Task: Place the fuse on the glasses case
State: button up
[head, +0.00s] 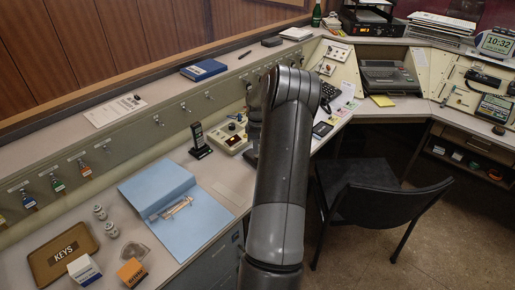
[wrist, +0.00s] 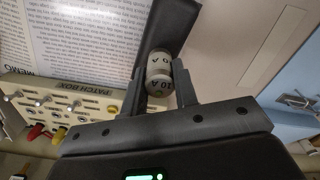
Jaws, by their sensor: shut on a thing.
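The fuse (wrist: 159,65) is a pale grey cylinder marked "10 A". My gripper (wrist: 161,80) is shut on it in the wrist view, with one finger on each side. A dark slab (wrist: 178,22) lies behind and beyond the fuse there; it may be the glasses case, but I cannot tell for certain. I cannot tell the gap between fuse and slab. In the head view my arm hides the gripper and the fuse. A dark edge (head: 251,157) shows just left of the arm, beside the patch box.
The patch box (wrist: 62,104) and a memo sheet (wrist: 85,35) lie left in the wrist view; the patch box also shows in the head view (head: 232,136). A handset (head: 200,141) stands left of it. A blue folder (head: 168,205) lies nearer. A chair (head: 372,200) stands right.

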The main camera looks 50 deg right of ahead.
jog(key=shift+f, duration=0.6)
jog(key=shift+f, duration=0.1)
jog(key=o, duration=1)
notch_tip(320, 180, up, 12)
